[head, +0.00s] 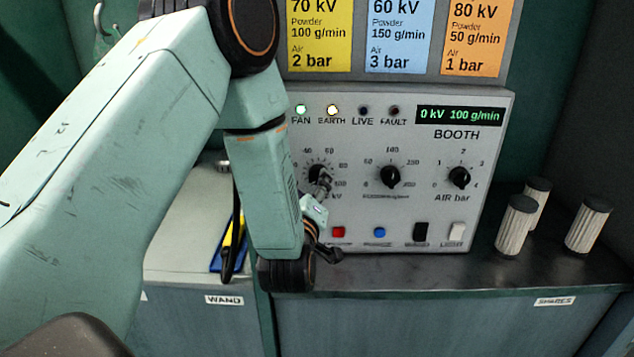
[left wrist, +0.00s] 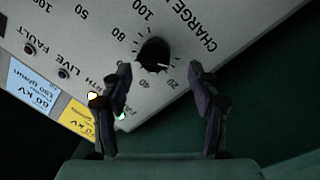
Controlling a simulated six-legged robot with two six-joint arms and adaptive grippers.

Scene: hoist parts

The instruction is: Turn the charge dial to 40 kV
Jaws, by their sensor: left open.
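The charge dial (head: 318,172) is a black knob at the left of the grey booth panel, partly covered by my left gripper in the head view. In the left wrist view the knob (left wrist: 154,55) shows between and just beyond the fingertips, with its pale mark toward the lower right. Contact with the knob cannot be told. My right gripper is not in view.
Two more knobs, a middle one (head: 390,175) and the AIR bar one (head: 459,177), sit to the right. Below are a red button (head: 338,232), a blue button (head: 379,232) and switches. Recipe cards (head: 401,35) hang above. Pale ribbed cylinders (head: 516,225) stand on the right bench.

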